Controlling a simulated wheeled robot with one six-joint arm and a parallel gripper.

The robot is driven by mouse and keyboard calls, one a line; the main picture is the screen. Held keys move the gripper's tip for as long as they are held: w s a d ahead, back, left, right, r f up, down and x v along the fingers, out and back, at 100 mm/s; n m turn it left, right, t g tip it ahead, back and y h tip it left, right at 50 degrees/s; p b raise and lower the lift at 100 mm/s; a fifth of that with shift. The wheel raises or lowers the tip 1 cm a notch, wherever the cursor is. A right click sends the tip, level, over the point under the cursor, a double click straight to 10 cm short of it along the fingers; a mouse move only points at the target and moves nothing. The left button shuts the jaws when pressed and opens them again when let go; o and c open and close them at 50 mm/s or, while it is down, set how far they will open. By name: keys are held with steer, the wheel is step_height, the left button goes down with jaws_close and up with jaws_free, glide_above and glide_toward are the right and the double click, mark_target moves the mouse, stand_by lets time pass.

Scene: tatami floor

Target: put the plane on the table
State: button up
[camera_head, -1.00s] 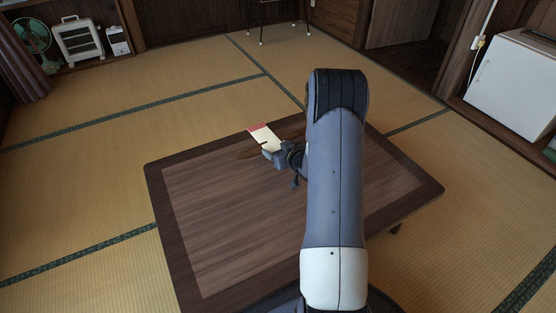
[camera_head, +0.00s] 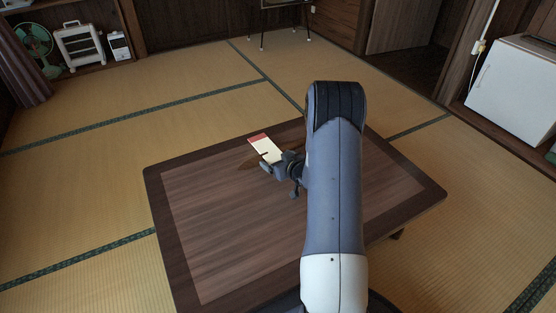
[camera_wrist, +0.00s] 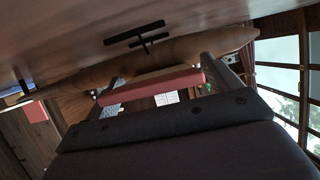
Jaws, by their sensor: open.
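The plane's cream wing with a red tip (camera_head: 265,148) shows over the far part of the dark wooden low table (camera_head: 230,230). In the wrist view its tan wooden body (camera_wrist: 185,48) lies across the picture, close against the table surface, with small black parts on it. A red edge (camera_wrist: 150,86) of the plane lies between the fingers. My gripper (camera_head: 275,164) is at the near end of the wing with its jaws open around that part. Part of the plane is hidden by my gripper and arm. I cannot tell exactly where it touches the table.
The left and near parts of the tabletop are bare. Tatami floor is free around the table. A green fan (camera_head: 36,44), a white heater (camera_head: 80,45) and a white cabinet (camera_head: 512,84) stand far off by the walls.

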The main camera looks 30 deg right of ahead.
steer(key=shift+r, duration=0.15)
steer(key=p+v, duration=0.5)
steer(key=v, duration=0.7)
